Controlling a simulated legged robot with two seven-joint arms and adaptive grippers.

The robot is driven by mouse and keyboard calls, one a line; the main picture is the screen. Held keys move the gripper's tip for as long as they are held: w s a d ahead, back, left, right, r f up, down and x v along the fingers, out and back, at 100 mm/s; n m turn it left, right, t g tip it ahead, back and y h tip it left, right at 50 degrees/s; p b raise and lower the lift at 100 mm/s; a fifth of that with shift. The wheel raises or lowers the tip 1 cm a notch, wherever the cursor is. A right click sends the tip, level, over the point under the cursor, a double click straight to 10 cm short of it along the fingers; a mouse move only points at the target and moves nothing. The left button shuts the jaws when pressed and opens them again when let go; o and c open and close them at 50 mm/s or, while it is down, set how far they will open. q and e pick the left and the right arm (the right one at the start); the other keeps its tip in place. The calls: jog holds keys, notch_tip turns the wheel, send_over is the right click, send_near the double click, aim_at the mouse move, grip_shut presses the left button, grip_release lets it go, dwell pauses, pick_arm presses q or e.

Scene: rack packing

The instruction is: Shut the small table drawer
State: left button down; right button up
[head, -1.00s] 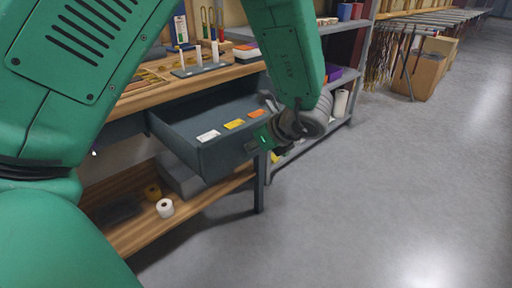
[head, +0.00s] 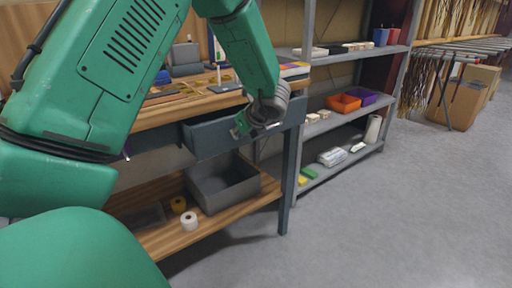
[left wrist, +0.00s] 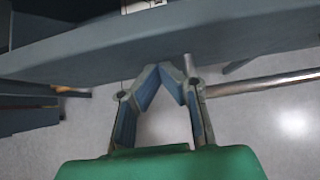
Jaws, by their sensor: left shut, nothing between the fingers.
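The small drawer (head: 208,139) is dark grey and sits under the wooden tabletop in the head view. It stands slightly open, with a narrow strip of its inside showing. My left gripper (head: 240,128) is at the right part of the drawer front, partly hidden by its own wrist. In the left wrist view, my left gripper (left wrist: 168,68) is shut and empty, its fingertips together at a long grey panel (left wrist: 90,52), which looks like the drawer front. I cannot tell whether they touch it. My right gripper is not in view.
The table's dark leg (head: 290,180) stands right of the drawer. A grey bin (head: 222,185) and tape rolls (head: 189,220) are on the lower wooden shelf. A metal rack (head: 340,167) with bins stands to the right. The floor (head: 400,220) in front is clear.

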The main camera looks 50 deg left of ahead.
pick_arm(q)
jog(key=a, duration=0.8)
jog(key=shift+w+a, duration=0.35)
jog(key=shift+a, duration=0.05)
jog(key=shift+a+r, duration=0.1)
jog(key=shift+a, duration=0.1)
jog(key=shift+r, duration=0.15)
jog(key=shift+w, duration=0.1)
jog(key=shift+a+r, duration=0.1)
jog(key=shift+a, duration=0.1)
